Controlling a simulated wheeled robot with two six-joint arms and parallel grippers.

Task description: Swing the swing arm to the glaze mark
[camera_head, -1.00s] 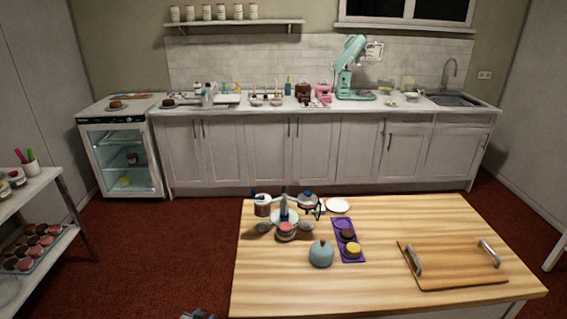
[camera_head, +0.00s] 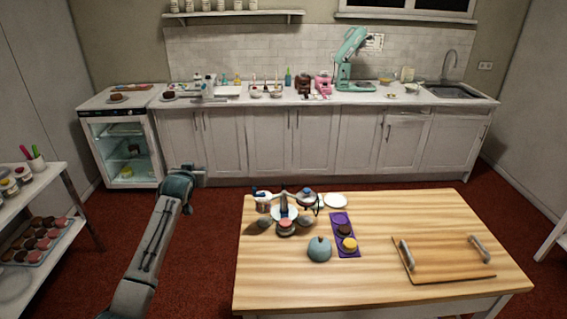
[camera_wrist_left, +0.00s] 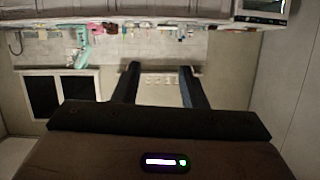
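A small cake-turntable stand with a swing arm (camera_head: 283,195) stands at the left back of the wooden table. A small pink-topped cake (camera_head: 285,225) sits at its front. A white jar-like part (camera_head: 263,203) and a blue-grey part (camera_head: 305,198) show near the arm's two sides. The glaze mark is too small to make out. My left gripper (camera_head: 200,171) is raised left of the table, well apart from the stand; in the left wrist view its fingers (camera_wrist_left: 158,70) are spread with nothing between them. My right gripper is not in view.
On the table (camera_head: 400,215) are a blue-grey dome (camera_head: 319,249), a purple tray (camera_head: 339,219) with small cakes, a white plate (camera_head: 336,201) and a handled board (camera_head: 445,261). A shelf rack (camera_head: 62,185) stands at the left. The table's front left is clear.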

